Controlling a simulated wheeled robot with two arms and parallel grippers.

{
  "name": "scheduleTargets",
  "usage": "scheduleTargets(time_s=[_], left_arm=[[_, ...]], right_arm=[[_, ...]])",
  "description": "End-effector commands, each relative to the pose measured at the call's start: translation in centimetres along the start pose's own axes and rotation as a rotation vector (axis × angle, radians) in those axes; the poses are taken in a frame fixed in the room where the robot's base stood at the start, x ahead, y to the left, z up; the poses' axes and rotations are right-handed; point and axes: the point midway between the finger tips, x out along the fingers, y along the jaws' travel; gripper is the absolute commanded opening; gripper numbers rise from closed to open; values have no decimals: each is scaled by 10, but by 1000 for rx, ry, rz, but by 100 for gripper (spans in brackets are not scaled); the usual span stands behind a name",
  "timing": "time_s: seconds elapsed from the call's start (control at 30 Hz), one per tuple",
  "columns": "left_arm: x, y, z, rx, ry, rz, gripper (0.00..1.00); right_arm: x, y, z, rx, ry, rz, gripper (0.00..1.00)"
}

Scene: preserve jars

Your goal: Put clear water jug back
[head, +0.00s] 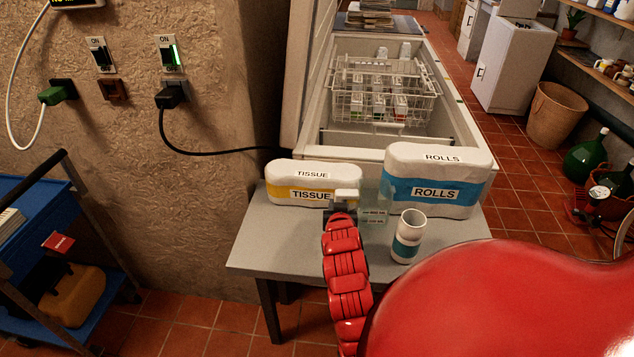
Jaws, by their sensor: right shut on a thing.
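The clear water jug (374,216) is a see-through, faintly green vessel with a small label. It is at the grey table (262,240), between the tissue pack and the rolls pack. My right gripper (347,198), at the end of the red arm, is at the jug's left side and shut on it. The fingertips are small and partly hidden, and I cannot tell whether the jug's base touches the table. My left gripper is not in view.
On the table stand a tissue pack (312,182), a rolls pack (434,182) and a white cup with a teal band (408,237). Behind is an open chest freezer (455,112) with a wire basket (383,95). A blue cart (50,235) stands at left. The table's front left is clear.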

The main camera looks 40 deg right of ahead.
Motion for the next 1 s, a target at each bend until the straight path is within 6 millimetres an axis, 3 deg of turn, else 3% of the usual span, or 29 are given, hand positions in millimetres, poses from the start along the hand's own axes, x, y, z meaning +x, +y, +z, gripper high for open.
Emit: scheduleTargets(time_s=[0.17,0.6,0.93,1.0], left_arm=[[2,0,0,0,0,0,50],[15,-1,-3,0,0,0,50],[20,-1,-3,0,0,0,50],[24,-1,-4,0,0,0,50]], right_arm=[[-3,-8,1,-2,0,-3,0],[-41,-113,28,-5,-1,-10,0],[-54,-149,37,-5,1,-7,0],[-50,-148,48,-6,-5,2,0]])
